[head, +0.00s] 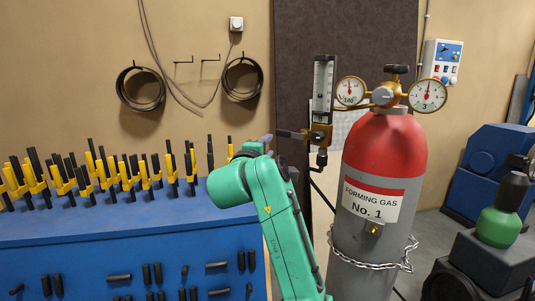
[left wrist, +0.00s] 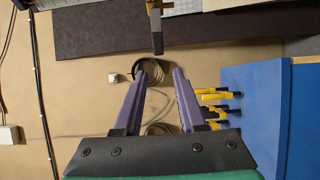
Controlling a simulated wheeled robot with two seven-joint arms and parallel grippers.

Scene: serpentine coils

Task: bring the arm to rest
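My left arm, green, rises from the bottom middle of the head view, in front of the bench edge. Its gripper (head: 265,138) is mostly hidden behind the arm, with a bit of purple finger showing close to the flowmeter's dark outlet. In the left wrist view the two purple fingers (left wrist: 159,72) stand apart with nothing held between them. The wall and the dark hanging coils show in the background behind them. My right gripper is in neither view.
A red-topped gas cylinder (head: 385,150) with gauges and a flowmeter (head: 322,90) stands just right of the arm, held by a chain (head: 375,265). A blue bench (head: 120,225) with several yellow-and-black clamps is at left. Coils (head: 140,88) hang on the wall.

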